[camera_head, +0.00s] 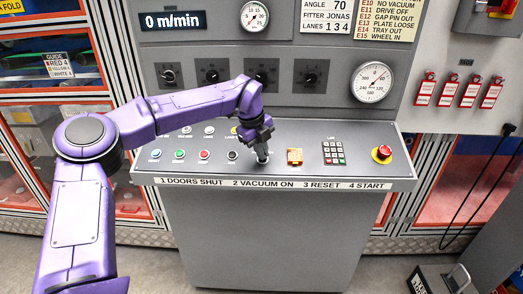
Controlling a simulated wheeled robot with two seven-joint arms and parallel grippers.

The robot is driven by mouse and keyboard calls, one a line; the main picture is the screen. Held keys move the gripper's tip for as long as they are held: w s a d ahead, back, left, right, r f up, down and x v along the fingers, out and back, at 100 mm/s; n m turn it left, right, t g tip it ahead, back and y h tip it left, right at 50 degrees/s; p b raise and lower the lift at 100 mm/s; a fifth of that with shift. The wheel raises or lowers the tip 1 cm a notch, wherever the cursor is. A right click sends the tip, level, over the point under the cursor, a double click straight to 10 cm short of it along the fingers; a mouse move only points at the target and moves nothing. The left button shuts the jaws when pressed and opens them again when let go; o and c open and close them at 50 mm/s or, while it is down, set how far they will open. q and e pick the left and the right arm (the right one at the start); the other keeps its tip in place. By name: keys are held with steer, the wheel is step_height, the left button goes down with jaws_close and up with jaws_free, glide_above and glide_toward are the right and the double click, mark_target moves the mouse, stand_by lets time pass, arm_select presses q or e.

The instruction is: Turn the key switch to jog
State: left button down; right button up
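My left gripper (262,153) points down at the sloping console top, near its middle. Its fingertips are small and dark here, so I cannot tell whether they are open or shut, or touching anything. The console top directly under it is hidden by the gripper. I cannot clearly make out which control is the key switch, and no jog label is readable. Several dark rotary controls sit on the upright panel, including a left one (168,76) and a right one (311,77). My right gripper is not in view.
Right of my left gripper are a small brass-coloured block (295,156), a keypad (333,152) and a red emergency stop button (382,153). Coloured push buttons, including a green one (179,154), lie to its left. Red tags (448,90) hang at the right.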

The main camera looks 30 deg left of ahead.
arm_select(q)
steer(key=m+g+p, duration=0.1)
steer(key=m+p, duration=0.2)
steer(key=p, duration=0.1)
steer(key=shift+m, duration=0.4)
steer(key=m+p, duration=0.2)
steer(key=m+g+y+p, duration=0.1)
steer(key=m+p, duration=0.1)
steer(key=m, duration=0.1)
steer(key=shift+d+y, duration=0.1)
steer(key=shift+y, duration=0.2)
steer(key=m+y+p, duration=0.1)
steer(key=m+p, duration=0.1)
steer(key=m, duration=0.2)
steer(key=shift+f+g+p, duration=0.1)
steer(key=shift+g+p, duration=0.2)
steer(key=shift+p, duration=0.05)
steer(key=shift+d+f+m+y+p, duration=0.15)
steer(key=shift+m+y+p, duration=0.65)
steer(key=shift+m, duration=1.1)
steer(key=shift+f, duration=0.1)
steer(key=c, duration=1.4)
jaws_free()
steer(key=shift+o, duration=0.4)
steer(key=shift+w, duration=0.15)
steer(key=b+v, duration=0.2)
steer(key=v, duration=0.8)
steer(key=shift+r, duration=0.3)
